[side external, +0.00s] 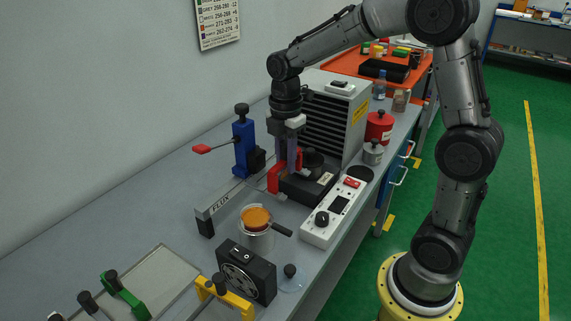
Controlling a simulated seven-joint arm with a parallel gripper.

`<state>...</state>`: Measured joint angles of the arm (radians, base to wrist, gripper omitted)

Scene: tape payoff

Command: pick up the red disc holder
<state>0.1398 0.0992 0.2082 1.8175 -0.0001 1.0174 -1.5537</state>
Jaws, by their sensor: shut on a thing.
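The red disc holder (273,179) is a small red bracket-like piece beside a black block on the bench, in the middle of the side external view. My gripper (286,172) points straight down and is shut on it. Red shows on both sides of the fingers. The fingers hide part of the holder, and I cannot tell whether it touches the bench or hangs just above it.
A blue stand with a red lever (242,143) is left of my gripper. A black block (310,186) and a louvred grey box (335,112) stand close on the right. A white control box (331,212), a pot with orange contents (256,218) and a FLUX rail (221,205) are in front.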

